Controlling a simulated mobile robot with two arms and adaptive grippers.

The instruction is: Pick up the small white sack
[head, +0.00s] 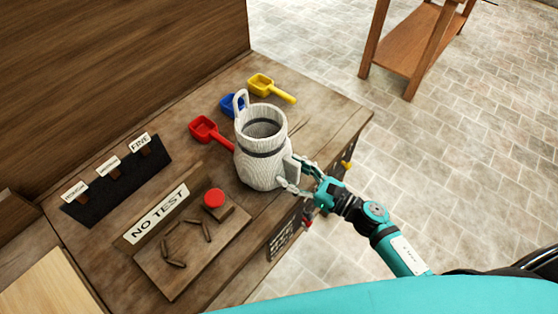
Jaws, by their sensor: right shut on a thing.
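The small white sack (261,160) stands upright on the wooden bench top. It is round and open at the top, with a dark band around its neck and a loop at its upper left. My right gripper (296,176) comes in from the lower right and is shut on the white tab at the sack's right side. The sack's underside is hidden, and I cannot tell whether it is clear of the bench. My left gripper is not in view.
Red (206,131), blue (229,107) and yellow (270,87) scoops lie behind the sack. A NO TEST board (161,262) with a red button (214,198) and a dark labelled rack (122,181) are at left. The bench's right edge is close; tiled floor (450,170) lies beyond.

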